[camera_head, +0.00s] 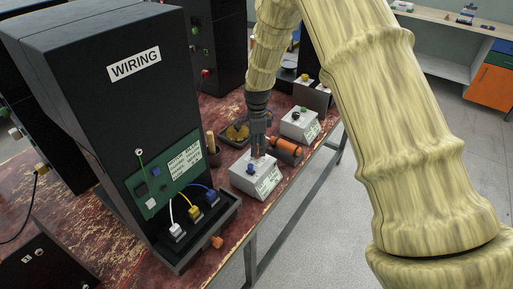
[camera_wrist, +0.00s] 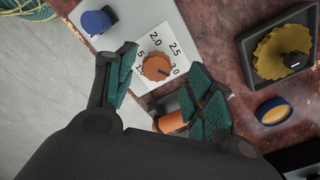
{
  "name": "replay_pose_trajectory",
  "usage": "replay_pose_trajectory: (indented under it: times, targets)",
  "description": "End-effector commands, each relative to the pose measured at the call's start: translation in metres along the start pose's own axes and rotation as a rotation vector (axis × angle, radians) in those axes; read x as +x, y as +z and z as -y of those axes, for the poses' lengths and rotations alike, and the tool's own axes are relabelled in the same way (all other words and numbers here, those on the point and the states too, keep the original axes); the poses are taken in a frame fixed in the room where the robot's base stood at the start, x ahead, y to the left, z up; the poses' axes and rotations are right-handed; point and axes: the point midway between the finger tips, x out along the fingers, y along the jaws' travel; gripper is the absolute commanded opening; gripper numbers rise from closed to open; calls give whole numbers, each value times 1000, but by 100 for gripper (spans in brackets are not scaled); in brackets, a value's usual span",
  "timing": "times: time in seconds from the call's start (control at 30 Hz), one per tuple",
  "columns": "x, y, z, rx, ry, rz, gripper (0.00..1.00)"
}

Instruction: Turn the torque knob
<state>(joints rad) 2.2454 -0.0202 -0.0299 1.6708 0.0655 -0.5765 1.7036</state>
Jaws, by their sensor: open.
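The torque knob (camera_wrist: 156,67) is a round orange knob on a white dial plate (camera_wrist: 150,42) marked with numbers such as 2.0, 2.5 and 3.0. A dark line on the knob points toward the 3.0 side. My gripper (camera_wrist: 160,64) is open, with its teal-padded fingers on either side of the knob in the wrist view. I cannot tell whether either pad touches it. In the head view my gripper (camera_head: 259,145) points down over a pale box (camera_head: 254,178) near the bench edge. The knob is mostly hidden there by the fingers.
A blue knob (camera_wrist: 96,22) sits on the same panel. An orange cylinder (camera_head: 286,147) lies close beside the gripper. The black WIRING cabinet (camera_head: 130,120) stands left; open floor lies right.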

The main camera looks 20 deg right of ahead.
Motion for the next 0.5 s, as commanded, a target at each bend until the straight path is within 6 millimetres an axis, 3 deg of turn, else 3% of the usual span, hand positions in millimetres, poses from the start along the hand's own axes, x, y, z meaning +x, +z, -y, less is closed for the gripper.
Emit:
replay_pose_trajectory:
  times: [0.2, 0.5]
  targets:
    - [18, 0, 0, -1, 0, 0, 53]
    - [24, 2, 0, -3, -1, 0, 53]
